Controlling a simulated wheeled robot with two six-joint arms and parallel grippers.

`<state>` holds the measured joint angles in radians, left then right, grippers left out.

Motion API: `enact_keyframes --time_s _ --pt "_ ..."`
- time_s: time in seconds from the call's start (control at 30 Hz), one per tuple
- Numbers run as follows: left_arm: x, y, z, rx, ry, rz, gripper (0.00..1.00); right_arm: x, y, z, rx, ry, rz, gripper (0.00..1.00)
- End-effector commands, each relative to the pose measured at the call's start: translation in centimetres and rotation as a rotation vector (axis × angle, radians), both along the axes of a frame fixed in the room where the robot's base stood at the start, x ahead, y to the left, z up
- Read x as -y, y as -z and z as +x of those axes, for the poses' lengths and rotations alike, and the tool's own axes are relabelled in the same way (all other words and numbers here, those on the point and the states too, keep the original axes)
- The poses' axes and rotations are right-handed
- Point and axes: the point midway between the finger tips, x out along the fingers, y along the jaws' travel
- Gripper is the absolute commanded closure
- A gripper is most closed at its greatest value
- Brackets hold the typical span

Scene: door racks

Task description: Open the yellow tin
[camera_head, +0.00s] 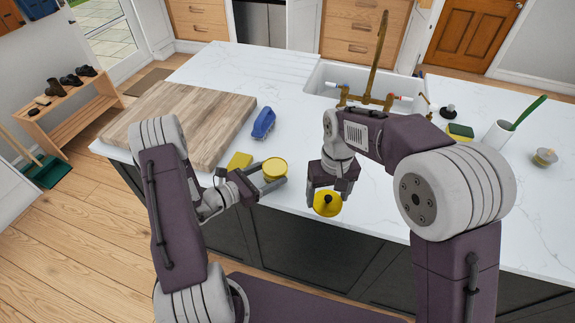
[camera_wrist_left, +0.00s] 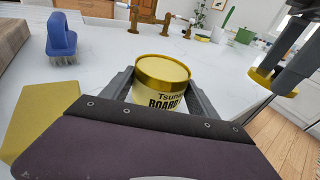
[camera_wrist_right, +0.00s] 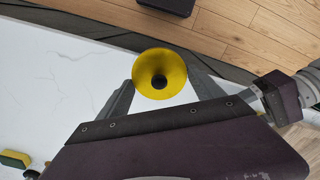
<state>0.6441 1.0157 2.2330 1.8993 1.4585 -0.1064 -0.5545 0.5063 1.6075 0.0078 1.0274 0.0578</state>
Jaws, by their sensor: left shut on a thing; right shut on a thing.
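The yellow tin (camera_head: 274,172) has a gold rim and a label with black lettering. My left gripper (camera_head: 262,186) is shut around its sides, near the counter's front edge. In the left wrist view the tin (camera_wrist_left: 160,85) is upright, with a pale yellow surface inside the rim. A round yellow lid (camera_head: 327,207) with a black knob is held in my right gripper (camera_head: 328,190), apart from the tin and to its right. In the right wrist view the lid (camera_wrist_right: 160,62) sits between the fingertips. The lid also shows in the left wrist view (camera_wrist_left: 260,77).
A yellow block (camera_head: 239,160) and a blue brush (camera_head: 263,123) lie left of the tin, beside a wooden board (camera_head: 190,118). A sink (camera_head: 345,78), a sponge (camera_head: 460,131) and a white cup (camera_head: 497,136) are further back.

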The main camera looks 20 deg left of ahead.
Motion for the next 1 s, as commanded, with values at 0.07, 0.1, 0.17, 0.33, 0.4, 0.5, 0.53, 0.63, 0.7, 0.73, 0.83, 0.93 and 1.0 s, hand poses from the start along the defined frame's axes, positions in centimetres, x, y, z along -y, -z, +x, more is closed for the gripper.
enact_keyframes --time_s 0.07,0.1,0.17,0.33,0.4,0.5,0.53,0.63,0.7,0.73,0.83,0.93,1.0 --pt "0.9 -0.2 1.2 0.002 0.003 0.001 1.00 0.0 -0.4 0.0 0.000 0.000 0.000 0.72" --pt "1.2 -0.1 1.6 0.001 0.003 0.000 1.00 0.0 -0.4 0.0 0.000 0.000 0.000 0.72" --pt "1.4 -0.1 1.9 0.000 0.001 0.000 1.00 0.0 -0.4 0.0 0.000 0.000 0.000 0.72" --pt "1.9 -0.1 2.7 0.001 0.002 0.000 1.00 0.0 -0.6 0.0 0.000 0.000 0.000 0.72" --pt "2.9 -0.2 3.9 0.001 0.005 0.001 1.00 0.0 -1.0 0.0 0.000 0.000 0.000 0.72" --pt "4.1 -0.2 5.5 0.002 0.004 0.000 1.00 0.0 -1.3 0.0 0.000 0.000 0.000 0.72" --pt "3.8 0.6 5.4 -0.003 0.000 -0.003 1.00 0.0 -1.3 0.0 0.000 0.000 0.000 0.72" --pt "3.7 1.4 5.3 -0.001 0.000 -0.002 1.00 0.0 -1.3 0.0 0.000 0.000 0.000 0.72" --pt "3.7 1.5 5.3 0.000 -0.001 -0.001 1.00 0.0 -1.3 0.0 0.000 0.000 0.000 0.72" --pt "3.7 1.5 5.3 0.001 -0.001 0.000 1.00 0.0 -1.3 0.0 0.000 0.000 0.000 0.72" --pt "3.7 1.5 5.3 0.001 -0.001 0.000 1.00 0.0 -1.3 0.0 0.000 0.000 0.000 0.72" --pt "3.7 1.8 5.3 0.001 -0.001 0.000 1.00 0.0 -1.0 0.0 0.000 0.000 0.000 0.72" --pt "3.7 2.0 5.3 0.000 -0.001 -0.001 0.28 0.0 -0.9 0.0 0.000 0.000 0.000 0.72"
